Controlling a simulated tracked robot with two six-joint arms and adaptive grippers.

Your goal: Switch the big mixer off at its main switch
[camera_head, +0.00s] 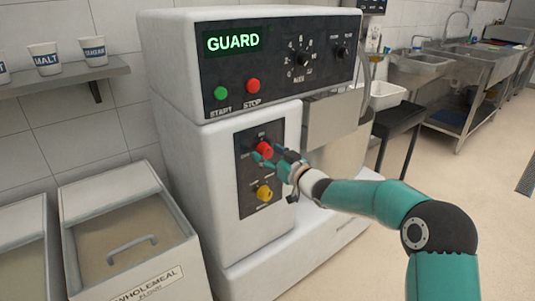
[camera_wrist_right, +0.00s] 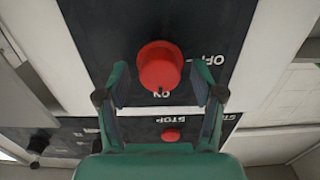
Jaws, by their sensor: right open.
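The big mixer (camera_head: 180,70) is a white machine with a black top panel. Its main switch is a red rotary knob (camera_head: 264,149) on a lower black plate, and it shows large in the right wrist view (camera_wrist_right: 159,66). My left gripper is not in view.
A yellow knob (camera_head: 264,193) sits below on the same plate. Above are a green START button (camera_head: 221,93), a red STOP button (camera_head: 253,86) and a lit GUARD display (camera_head: 233,41). A wholemeal flour bin (camera_head: 163,287) stands at left. Floor at right is clear.

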